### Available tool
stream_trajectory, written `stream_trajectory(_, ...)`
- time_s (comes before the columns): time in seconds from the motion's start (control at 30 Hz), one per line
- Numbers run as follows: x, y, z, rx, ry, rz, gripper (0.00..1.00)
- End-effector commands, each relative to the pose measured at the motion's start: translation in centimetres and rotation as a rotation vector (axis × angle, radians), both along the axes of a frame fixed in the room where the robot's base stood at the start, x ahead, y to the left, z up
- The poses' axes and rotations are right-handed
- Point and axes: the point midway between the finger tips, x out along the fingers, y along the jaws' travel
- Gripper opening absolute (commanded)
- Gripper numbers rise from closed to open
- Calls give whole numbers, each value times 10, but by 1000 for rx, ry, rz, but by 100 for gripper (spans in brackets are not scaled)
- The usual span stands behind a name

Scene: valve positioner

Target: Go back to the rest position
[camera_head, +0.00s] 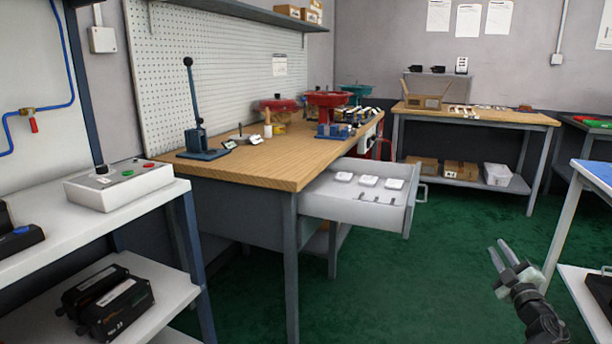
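My gripper (506,255) shows at the lower right, raised above the green floor. Its two fingers point up and are apart, with nothing visible between them. It is well clear of the workbench and its open drawer, to their right. My dark arm (540,318) runs from it down to the bottom right edge. The rest of my arm is out of view.
A wooden workbench (274,167) has an open grey drawer (345,203) holding white parts. A white shelf with a control box (120,184) stands at the left. A blue-topped table (597,174) stands close right of my gripper. Green floor (440,270) is free between.

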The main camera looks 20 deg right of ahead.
Motion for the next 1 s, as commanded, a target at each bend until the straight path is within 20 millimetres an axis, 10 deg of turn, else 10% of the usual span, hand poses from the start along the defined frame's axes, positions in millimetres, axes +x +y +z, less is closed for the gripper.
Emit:
stream_trajectory(0.57, 125, 132, 20, 2, -6, 256, 20)
stream_trajectory(0.87, 248, 310, 54, 228, -87, 393, 20)
stream_trajectory(1.0, 292, 389, 24, 520, 6, 263, 20)
